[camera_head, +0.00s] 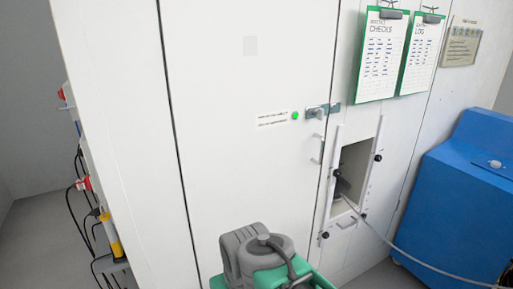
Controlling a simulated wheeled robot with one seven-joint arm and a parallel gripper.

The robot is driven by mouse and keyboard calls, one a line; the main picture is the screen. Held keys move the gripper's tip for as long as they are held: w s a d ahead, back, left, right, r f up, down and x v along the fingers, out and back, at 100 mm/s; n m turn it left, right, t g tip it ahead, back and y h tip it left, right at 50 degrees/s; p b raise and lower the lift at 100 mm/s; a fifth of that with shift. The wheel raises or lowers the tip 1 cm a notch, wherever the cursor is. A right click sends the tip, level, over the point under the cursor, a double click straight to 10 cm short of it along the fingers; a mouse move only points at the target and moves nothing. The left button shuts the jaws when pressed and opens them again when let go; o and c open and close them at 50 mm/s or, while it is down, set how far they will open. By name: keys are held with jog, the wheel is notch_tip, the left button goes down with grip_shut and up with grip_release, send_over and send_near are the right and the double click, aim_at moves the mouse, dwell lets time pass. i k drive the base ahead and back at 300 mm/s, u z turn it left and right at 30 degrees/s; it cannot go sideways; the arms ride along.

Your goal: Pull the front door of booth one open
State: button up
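The front door (245,170) is a tall white panel facing me, flush with the white booth wall and apparently closed. Thin dark seams run down its left and right sides. A small pale pull handle (317,149) sits at its right edge. Above it a grey metal latch (320,111) bridges the right seam. A green round light (295,116) and a small label (271,119) are left of the latch; the label is too small to read. My gripper is not in view.
A square hatch opening (352,172) right of the door has a pale hose (412,261) running out. Two green-edged clipboards (380,54) (421,53) hang above. A blue cabinet (462,205) stands right. Cables (90,220) hang left. A grey-and-green form covers the door's bottom.

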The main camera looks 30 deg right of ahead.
aim_at(247, 79)
jog(key=z, duration=1.35)
jog(key=i, duration=0.35)
jog(key=u, duration=1.35)
